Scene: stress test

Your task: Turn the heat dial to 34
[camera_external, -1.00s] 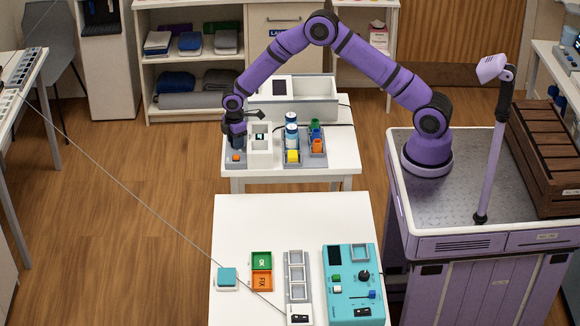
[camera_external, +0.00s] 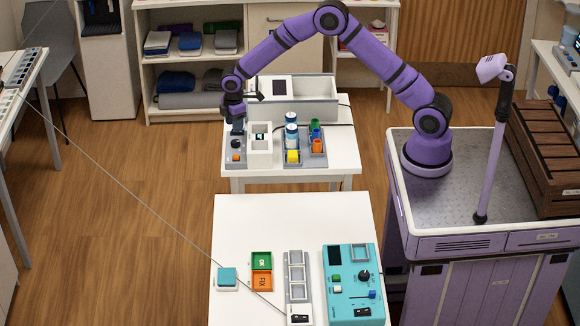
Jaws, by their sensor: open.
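A small grey panel (camera_external: 236,166) stands at the left end of the far white table. It bears a round black knob (camera_external: 236,143) and an orange button (camera_external: 236,157). My gripper (camera_external: 237,127) points down just above and behind the black knob, open, with nothing seen between its fingers. A gap to the knob seems to show, but it is small. A second black knob (camera_external: 364,275) sits on a teal control box (camera_external: 340,300) on the near table. I cannot read any numbers or dial marks on either one.
Right of the grey panel stand a white box (camera_external: 260,150) and a grey tray (camera_external: 318,160) with coloured blocks and blue-white cylinders. A large open bin (camera_external: 318,97) is behind. The near table (camera_external: 270,212) is bare toward its back.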

